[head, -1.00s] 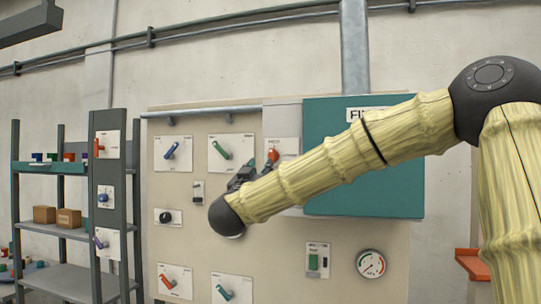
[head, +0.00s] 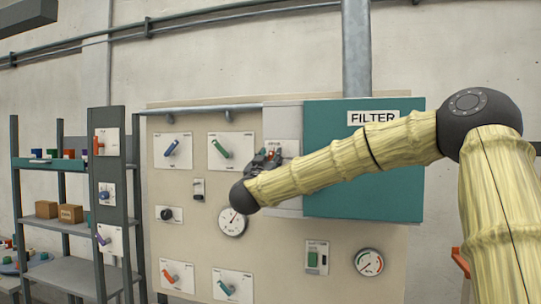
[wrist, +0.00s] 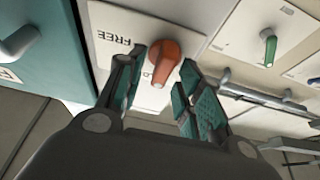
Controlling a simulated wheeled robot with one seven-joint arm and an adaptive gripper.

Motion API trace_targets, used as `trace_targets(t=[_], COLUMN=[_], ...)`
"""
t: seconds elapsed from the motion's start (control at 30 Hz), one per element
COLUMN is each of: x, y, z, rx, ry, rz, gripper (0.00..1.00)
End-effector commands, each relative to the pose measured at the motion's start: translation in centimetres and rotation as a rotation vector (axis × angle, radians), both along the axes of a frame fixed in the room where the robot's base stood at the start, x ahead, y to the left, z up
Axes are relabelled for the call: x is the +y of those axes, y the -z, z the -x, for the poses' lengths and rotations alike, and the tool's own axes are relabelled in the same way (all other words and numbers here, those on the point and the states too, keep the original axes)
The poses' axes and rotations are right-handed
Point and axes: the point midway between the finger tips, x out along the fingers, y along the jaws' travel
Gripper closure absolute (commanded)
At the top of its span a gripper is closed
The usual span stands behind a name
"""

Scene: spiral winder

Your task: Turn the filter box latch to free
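The filter box (head: 345,190) is teal with a FILTER sign, right of centre in the head view. Its latch plate (head: 292,147) is at the box's left, partly hidden by my gripper (head: 268,158). In the wrist view the latch (wrist: 164,60) is an orange-red handle on a white plate (wrist: 110,45) marked FREE. The handle's end points down in the picture, over partly hidden letters ending in "LD". My gripper (wrist: 162,62) is open, with a finger on each side of the handle. I cannot tell whether either finger touches it.
A beige panel around the box carries several handles, including a blue one (head: 171,148) and a green one (head: 220,148). A round gauge (head: 232,222) is just below my wrist. A shelf rack (head: 70,225) stands at the left.

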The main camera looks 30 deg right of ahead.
Motion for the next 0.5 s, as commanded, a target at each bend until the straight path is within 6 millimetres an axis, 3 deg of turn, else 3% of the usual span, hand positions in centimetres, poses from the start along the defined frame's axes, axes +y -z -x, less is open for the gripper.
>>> trace_targets(t=[0.27,0.47,0.5], x=[-0.1,-0.1,-0.1], y=[-0.01,-0.02,-0.02], z=[-0.07,-0.06,-0.05], rx=[0.0,0.0,0.0], ry=[0.0,0.0,0.001], rz=[0.0,0.0,0.0], gripper=[0.64,0.99,1.0])
